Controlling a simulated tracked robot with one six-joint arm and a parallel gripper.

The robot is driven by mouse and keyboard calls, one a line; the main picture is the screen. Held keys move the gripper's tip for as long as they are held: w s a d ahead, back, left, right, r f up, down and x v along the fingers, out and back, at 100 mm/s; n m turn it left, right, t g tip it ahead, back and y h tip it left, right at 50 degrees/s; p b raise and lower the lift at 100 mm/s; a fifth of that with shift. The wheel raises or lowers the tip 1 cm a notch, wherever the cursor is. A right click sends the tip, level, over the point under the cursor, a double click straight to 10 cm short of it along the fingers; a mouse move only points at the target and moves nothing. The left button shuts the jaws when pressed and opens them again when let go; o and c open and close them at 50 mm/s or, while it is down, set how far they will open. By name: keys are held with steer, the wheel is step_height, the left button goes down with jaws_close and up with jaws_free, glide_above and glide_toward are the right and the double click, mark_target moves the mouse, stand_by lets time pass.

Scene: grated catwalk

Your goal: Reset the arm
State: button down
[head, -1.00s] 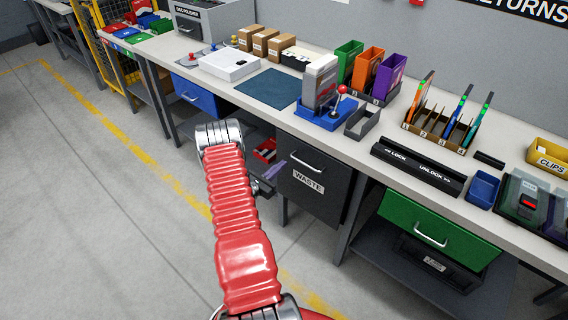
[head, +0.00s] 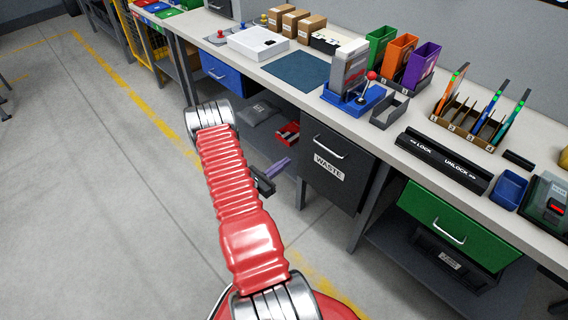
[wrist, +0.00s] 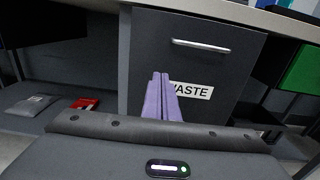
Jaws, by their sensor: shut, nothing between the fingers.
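My red-sleeved arm (head: 240,200) reaches forward from the bottom of the head view, bent at a silver joint. My gripper (head: 279,167) shows past the arm as two purple fingers beside a dark wrist part. It is in front of and left of the dark WASTE drawer (head: 335,160), below the bench top. In the wrist view the purple fingers (wrist: 161,96) lie together with nothing between them. They overlap the drawer front and cover the start of its label. Whether they touch the drawer cannot be told.
The bench top (head: 300,70) carries a white box, a blue stand with a red-knobbed lever, coloured bins and a tool rack. A red tray (head: 287,133) and a grey packet (head: 258,114) lie on the lower shelf. A green drawer (head: 445,225) is at right. Open floor (head: 90,210) lies left.

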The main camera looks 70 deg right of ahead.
stand_by(0.4)
steer(key=s+a+m+g+y, duration=0.5)
steer(key=s+a+m+y, duration=0.15)
steer(key=s+a, duration=0.3)
steer(key=w+a+r+m+t+y, duration=0.3)
steer(key=w+a+r, duration=0.2)
steer(key=a+r, duration=0.4)
steer(key=w+a+r+m+t+y, duration=0.35)
steer(key=w+a+r, duration=0.2)
steer(key=a, duration=0.55)
steer(key=w+a+r+m+t+y, duration=0.2)
steer(key=w+a+r+t, duration=0.25)
steer(key=a+r, duration=0.55)
steer(key=a+r+n+t+y, duration=0.1)
steer(key=a+r+t, duration=0.5)
steer(key=a+r, duration=0.8)
steer(key=shift+a+n+t+y, duration=0.3)
steer(key=shift+a, duration=0.85)
